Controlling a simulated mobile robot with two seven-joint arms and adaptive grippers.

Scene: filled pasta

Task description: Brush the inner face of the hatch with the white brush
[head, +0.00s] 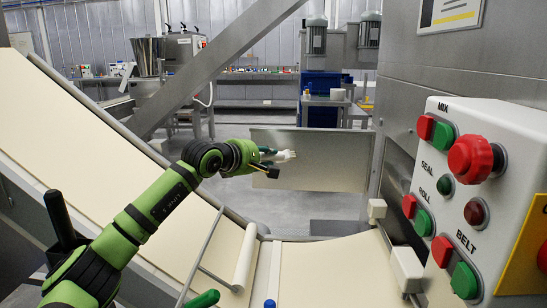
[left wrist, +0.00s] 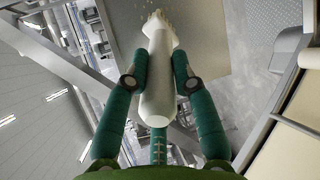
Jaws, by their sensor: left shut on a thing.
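The hatch (head: 325,160) is a flat grey-beige metal panel standing open beside the machine in the head view. In the left wrist view the broad panel behind the brush looks like the same hatch (left wrist: 207,40). In the left wrist view the brush (left wrist: 157,85) lies between my green fingers (left wrist: 158,75), bristles pointing away from me. Small pale specks show near the bristles. I cannot tell whether the bristles touch the hatch.
A white control box (head: 455,195) with red and green buttons stands at the right. A cream belt (head: 120,160) slopes down from the left, with a pale roll (head: 245,255) low in the middle. A diagonal metal beam (head: 215,65) crosses behind my arm.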

